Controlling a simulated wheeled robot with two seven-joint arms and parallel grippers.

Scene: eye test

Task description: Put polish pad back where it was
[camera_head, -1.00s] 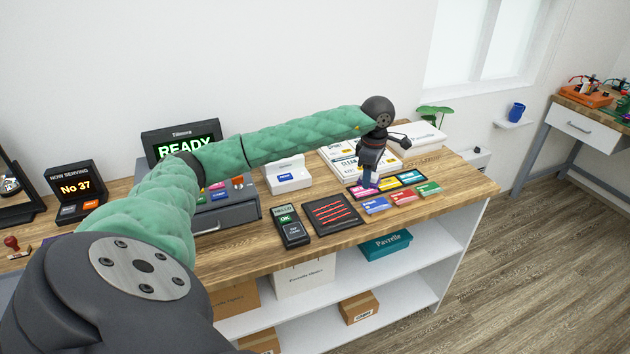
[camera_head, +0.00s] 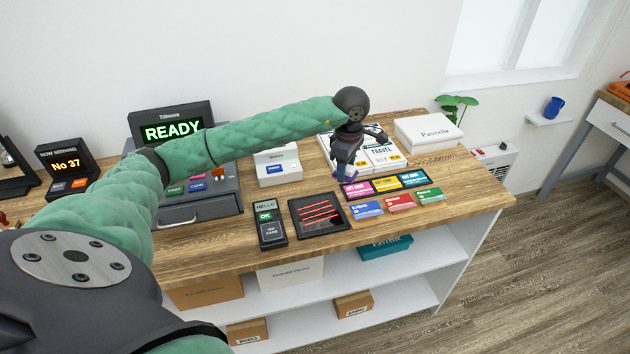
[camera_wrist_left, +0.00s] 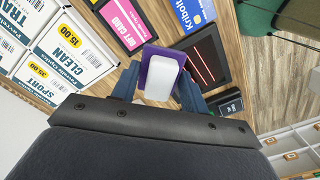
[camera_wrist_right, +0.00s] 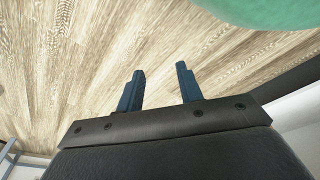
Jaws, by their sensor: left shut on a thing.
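My left gripper (camera_head: 343,170) is shut on the polish pad, a small block with a white body and a purple face. The pad (camera_wrist_left: 161,77) shows between the fingers in the left wrist view. In the head view, the pad is small and partly hidden by the gripper. I cannot tell whether the pad touches anything below. My right gripper (camera_wrist_right: 160,70) is open and empty, with wood-look floor behind it.
Yellow, blue, red and green cards lie right of the pad. A black tray with red lines (camera_head: 318,213) and a card terminal (camera_head: 269,226) are in front. A white box (camera_head: 428,132) stands behind right. Bare counter (camera_head: 475,180) shows at the right end.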

